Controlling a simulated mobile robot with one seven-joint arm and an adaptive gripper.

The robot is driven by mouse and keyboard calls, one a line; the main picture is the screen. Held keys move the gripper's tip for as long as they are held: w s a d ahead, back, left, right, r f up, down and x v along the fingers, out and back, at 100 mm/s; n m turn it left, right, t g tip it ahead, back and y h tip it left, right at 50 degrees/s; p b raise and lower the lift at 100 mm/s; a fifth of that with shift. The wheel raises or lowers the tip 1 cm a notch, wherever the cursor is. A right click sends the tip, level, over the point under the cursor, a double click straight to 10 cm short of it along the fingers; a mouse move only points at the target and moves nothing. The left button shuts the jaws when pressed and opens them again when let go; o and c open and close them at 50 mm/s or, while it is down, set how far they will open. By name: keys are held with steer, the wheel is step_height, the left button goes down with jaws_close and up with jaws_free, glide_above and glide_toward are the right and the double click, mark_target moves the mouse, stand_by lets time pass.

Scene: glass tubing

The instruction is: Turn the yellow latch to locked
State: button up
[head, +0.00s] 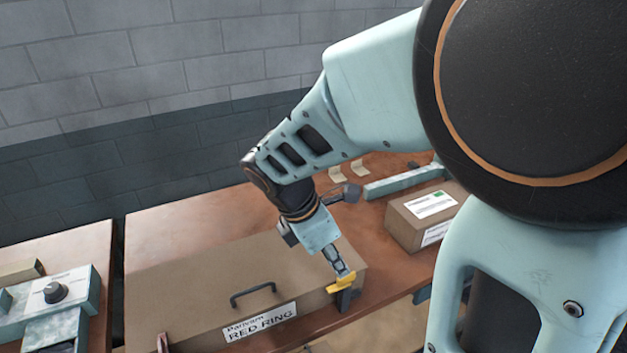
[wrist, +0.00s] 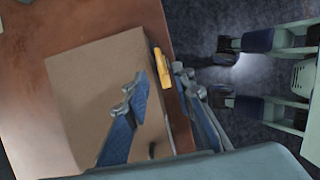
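The yellow latch (head: 341,282) sits at the front right corner of a long tan case (head: 200,285), above a dark bracket. It also shows in the wrist view (wrist: 160,68), seen between and beyond my fingertips. My gripper (head: 344,270) points down right over the latch in the head view. In the wrist view my gripper (wrist: 160,80) has its two fingers apart, with a gap between the tips. I cannot tell whether either finger touches the latch. The fingers hide part of the latch in the head view.
A labelled cardboard box (head: 425,215) stands to the right on the brown table. A device with a black knob (head: 55,292) stands at left. A grey wall is behind.

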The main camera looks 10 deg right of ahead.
mark_target(341, 282)
steer(key=x, duration=0.6)
steer(key=shift+d+f, duration=0.2)
steer(key=shift+f, duration=0.05)
jaws_close()
